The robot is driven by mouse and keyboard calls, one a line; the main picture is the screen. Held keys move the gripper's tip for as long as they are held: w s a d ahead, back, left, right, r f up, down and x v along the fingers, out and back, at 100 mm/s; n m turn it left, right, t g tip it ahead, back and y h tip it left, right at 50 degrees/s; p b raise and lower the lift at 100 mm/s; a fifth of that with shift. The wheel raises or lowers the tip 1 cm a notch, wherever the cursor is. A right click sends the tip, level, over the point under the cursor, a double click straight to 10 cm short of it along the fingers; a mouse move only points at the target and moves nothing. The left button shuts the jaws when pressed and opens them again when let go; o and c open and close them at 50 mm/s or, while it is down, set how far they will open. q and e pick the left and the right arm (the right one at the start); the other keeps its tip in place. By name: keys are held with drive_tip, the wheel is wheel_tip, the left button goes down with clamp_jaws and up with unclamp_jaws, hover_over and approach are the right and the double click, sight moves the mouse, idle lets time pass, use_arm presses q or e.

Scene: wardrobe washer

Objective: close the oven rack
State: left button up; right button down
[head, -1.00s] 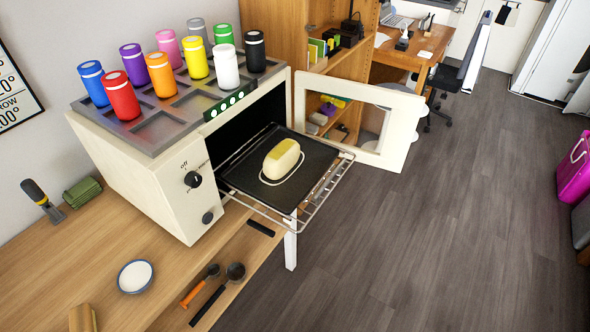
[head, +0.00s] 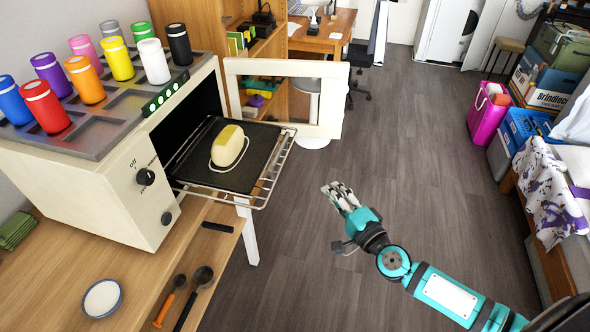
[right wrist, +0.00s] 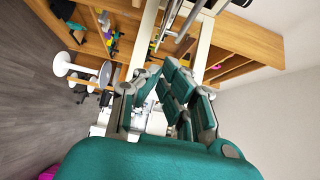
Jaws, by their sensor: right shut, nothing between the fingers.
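The oven rack (head: 270,185) is pulled out of the cream oven (head: 110,190), its wire front sticking out past the opening. A dark tray (head: 240,175) lies on the rack, with a yellow and white loaf-shaped item (head: 229,146) on it. The oven door (head: 330,100) stands open with its white frame swung out behind the rack. My right gripper (head: 336,190) is shut and empty over the floor, right of the rack and apart from it. Its teal fingers also show in the right wrist view (right wrist: 165,105). My left gripper is not in view.
Several coloured canisters stand on the oven top. A wooden shelf (head: 265,60) is behind the door. The floor to the right is clear up to a magenta bag (head: 487,115).

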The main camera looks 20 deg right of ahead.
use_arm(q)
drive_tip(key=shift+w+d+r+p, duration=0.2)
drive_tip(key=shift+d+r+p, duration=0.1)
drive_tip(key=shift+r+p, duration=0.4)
use_arm(e)
drive_tip(key=w+a, duration=0.5)
drive_tip(key=w, duration=0.7)
drive_tip(key=shift+f, duration=0.1)
drive_tip(key=shift+a, duration=0.1)
